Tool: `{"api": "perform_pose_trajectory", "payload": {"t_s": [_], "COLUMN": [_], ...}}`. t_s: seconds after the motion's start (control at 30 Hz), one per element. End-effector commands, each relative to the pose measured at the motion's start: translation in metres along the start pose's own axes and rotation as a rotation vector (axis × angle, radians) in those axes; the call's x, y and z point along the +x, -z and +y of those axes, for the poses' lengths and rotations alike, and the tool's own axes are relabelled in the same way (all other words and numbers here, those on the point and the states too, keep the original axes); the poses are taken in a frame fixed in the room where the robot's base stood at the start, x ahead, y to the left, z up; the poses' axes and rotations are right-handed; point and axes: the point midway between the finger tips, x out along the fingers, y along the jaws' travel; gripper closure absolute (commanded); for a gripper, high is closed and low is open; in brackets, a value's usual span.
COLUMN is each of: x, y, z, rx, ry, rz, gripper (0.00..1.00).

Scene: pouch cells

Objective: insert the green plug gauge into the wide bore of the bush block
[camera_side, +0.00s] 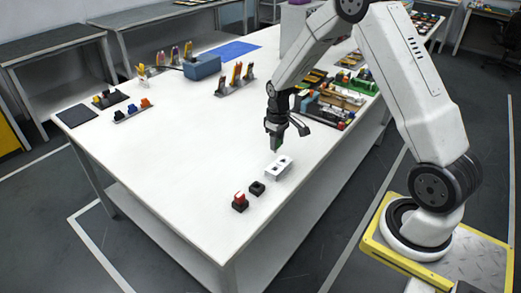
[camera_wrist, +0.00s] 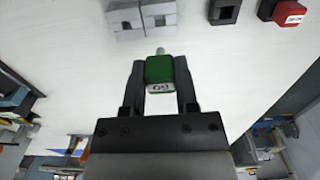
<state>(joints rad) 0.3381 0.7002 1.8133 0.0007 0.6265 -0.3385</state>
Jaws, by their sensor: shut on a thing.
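The green plug gauge (camera_wrist: 160,70) sits between the two fingers of my gripper (camera_wrist: 160,84) in the wrist view, with a pale metal pin pointing away from the palm. My gripper is shut on it. In the side view my gripper (camera_side: 276,146) hangs over the table behind the bush block (camera_side: 281,173), with the plug mostly hidden. The bush block is a pale block with dark openings on top. In the wrist view the bush block (camera_wrist: 142,17) lies ahead of the pin, slightly left and apart from it. I cannot tell the pin's height above the table.
An empty-looking black holder (camera_side: 257,188) and a red plug (camera_side: 240,197) in a black holder stand beside the block. Crowded trays of parts (camera_side: 338,97) lie to the right of my gripper. A blue box (camera_side: 202,67) stands farther back. The table's middle is clear.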

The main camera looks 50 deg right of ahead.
Motion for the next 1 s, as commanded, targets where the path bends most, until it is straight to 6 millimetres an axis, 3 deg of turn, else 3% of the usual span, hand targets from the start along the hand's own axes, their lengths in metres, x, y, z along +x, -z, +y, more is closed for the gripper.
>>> {"api": "perform_pose_trajectory", "payload": {"t_s": [0.37,1.0], "x": [0.006,0.046], "y": [0.000,0.000], "z": [0.000,0.000], "rx": [0.000,0.000], "ry": [0.000,0.000], "rz": [-0.001,-0.001], "gripper": [1.00,1.00]}}
